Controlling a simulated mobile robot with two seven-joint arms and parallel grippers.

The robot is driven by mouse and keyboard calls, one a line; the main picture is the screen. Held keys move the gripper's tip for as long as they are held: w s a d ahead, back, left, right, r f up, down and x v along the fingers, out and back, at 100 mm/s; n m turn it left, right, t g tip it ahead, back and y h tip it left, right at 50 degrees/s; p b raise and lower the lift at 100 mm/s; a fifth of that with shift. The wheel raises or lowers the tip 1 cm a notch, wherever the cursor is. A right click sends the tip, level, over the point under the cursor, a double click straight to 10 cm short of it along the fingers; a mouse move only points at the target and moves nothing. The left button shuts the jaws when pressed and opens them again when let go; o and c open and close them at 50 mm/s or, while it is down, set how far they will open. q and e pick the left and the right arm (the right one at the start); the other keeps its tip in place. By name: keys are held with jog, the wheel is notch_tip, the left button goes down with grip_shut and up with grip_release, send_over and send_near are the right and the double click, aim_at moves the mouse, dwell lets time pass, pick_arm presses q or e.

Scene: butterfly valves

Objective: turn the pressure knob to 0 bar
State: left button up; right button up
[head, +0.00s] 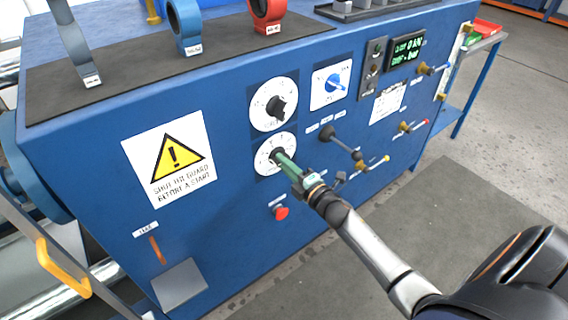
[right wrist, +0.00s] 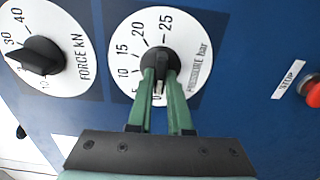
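The pressure dial is the lower white disc (head: 266,150) on the blue panel in the head view. It also shows in the right wrist view (right wrist: 196,75), marked "PRESSURE bar", with numbers up to 25. Its black knob (right wrist: 158,62) has a light pointer line (right wrist: 157,87) towards the bottom of the scale, near the 0 mark. My right gripper (head: 281,160) reaches the dial from the lower right. Its green fingers (right wrist: 161,80) lie on both sides of the knob's bar and appear closed on it; they hide part of the scale. My left gripper is not in view.
The force dial (right wrist: 40,52) sits above the pressure dial in the head view (head: 273,104). A red stop button (head: 280,212), a black lever (head: 340,145), a blue rotary switch (head: 335,84) and a green-lit display (head: 405,51) are nearby. Open floor lies to the right.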

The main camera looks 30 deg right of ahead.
jog(key=o, duration=0.4)
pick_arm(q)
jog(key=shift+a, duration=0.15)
pick_arm(e)
jog(key=s+d, duration=0.1)
jog(key=s, duration=1.1)
jog(key=shift+s, duration=0.3)
pick_arm(q)
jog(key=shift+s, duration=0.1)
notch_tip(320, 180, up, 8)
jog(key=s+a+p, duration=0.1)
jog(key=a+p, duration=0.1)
jog(key=p, duration=0.8)
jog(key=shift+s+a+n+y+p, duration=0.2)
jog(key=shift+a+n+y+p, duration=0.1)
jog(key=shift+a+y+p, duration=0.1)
pick_arm(e)
jog(key=s+a+f+m+g, duration=0.3)
jog(key=s+a+m+g, duration=0.1)
jog(key=s+a+m, duration=0.3)
jog(key=s+a+f+m+g, duration=0.2)
jog(key=s+a+m+g, duration=0.3)
jog(key=s+a+m, duration=0.3)
jog(key=a+m, duration=0.2)
jog(key=a, duration=0.1)
jog(key=shift+f+y, duration=0.4)
